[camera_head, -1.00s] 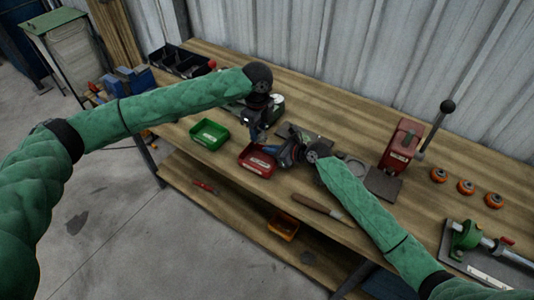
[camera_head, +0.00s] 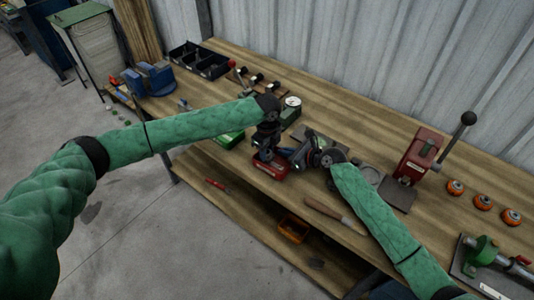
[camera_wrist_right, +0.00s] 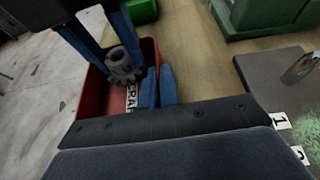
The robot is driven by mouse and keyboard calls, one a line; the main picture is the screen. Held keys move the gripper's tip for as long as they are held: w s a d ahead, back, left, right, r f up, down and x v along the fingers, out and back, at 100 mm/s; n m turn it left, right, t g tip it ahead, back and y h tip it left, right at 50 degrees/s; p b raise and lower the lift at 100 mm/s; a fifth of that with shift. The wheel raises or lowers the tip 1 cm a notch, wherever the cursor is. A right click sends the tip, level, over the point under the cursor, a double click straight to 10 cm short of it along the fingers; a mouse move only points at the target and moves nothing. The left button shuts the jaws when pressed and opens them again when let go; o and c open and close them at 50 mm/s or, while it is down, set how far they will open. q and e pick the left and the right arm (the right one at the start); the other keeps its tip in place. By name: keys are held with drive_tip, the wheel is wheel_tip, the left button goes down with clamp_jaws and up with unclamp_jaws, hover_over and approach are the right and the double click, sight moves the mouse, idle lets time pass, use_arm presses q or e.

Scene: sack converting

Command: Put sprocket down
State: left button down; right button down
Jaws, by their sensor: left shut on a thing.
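The sprocket (camera_wrist_right: 122,66) is a small grey toothed part with a hub. It shows in the right wrist view between the blue fingers of my left gripper (camera_wrist_right: 108,50), which is shut on it. It is over or inside the red bin (camera_wrist_right: 88,103); whether it touches the floor of the bin I cannot tell. In the head view my left gripper (camera_head: 264,152) reaches down at the red bin (camera_head: 274,172) and hides the sprocket. My right gripper (camera_wrist_right: 158,86) is empty, its blue fingers close together, at the bin's right side.
A green bin (camera_head: 229,140) stands left of the red bin. A red lever press (camera_head: 418,155) stands right of my right arm. A wooden-handled tool (camera_head: 322,208) lies near the front edge. Orange-rimmed parts (camera_head: 483,202) sit at the right. A black divided tray (camera_head: 200,60) stands at the back left.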

use_arm(q)
drive_tip(key=shift+f, duration=0.85)
drive_tip(key=shift+f, duration=0.15)
drive_tip(key=c, duration=1)
unclamp_jaws()
drive_tip(key=shift+c, duration=0.2)
wheel_tip(320, 180, up, 12)
use_arm(e)
drive_tip(key=c, duration=1.6)
unclamp_jaws()
drive_tip(key=shift+o, duration=0.2)
